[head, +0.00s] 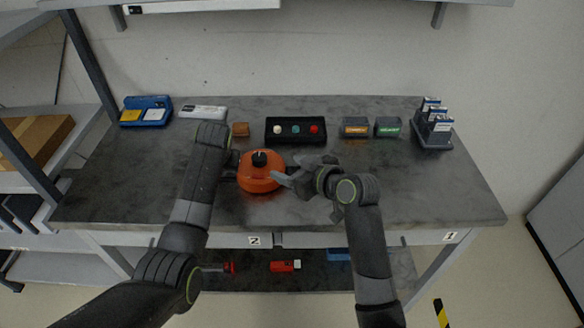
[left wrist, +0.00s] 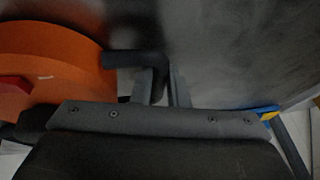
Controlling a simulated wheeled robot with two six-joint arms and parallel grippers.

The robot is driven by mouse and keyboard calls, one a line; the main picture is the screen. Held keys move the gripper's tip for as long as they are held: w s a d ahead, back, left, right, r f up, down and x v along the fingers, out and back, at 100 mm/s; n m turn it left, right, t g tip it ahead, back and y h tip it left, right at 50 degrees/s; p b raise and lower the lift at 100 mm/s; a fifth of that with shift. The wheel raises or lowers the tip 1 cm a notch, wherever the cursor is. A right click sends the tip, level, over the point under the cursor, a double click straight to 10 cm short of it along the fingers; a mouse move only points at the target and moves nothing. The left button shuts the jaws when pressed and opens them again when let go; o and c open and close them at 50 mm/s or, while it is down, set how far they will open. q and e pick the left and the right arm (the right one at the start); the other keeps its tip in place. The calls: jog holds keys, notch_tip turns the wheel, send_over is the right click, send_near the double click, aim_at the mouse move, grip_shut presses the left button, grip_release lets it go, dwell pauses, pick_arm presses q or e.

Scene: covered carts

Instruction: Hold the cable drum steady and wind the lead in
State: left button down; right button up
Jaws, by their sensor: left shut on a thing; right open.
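The orange cable drum (head: 258,179) sits on the grey bench, with a black knob (head: 259,158) on top. My left gripper is at its left side, mostly hidden by my own arm in the head view. In the left wrist view its fingers (left wrist: 165,88) are shut on a dark bar (left wrist: 130,59) that reaches out from beside the orange drum (left wrist: 50,65). My right gripper (head: 290,178) is open at the drum's right side, close to it; I cannot tell whether it touches. I cannot make out the lead in either view.
The bench's right front is clear.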

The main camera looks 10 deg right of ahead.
dwell(0.3)
pick_arm(q)
jog(key=c, duration=1.3)
grip_release()
jog(key=shift+c, duration=0.2)
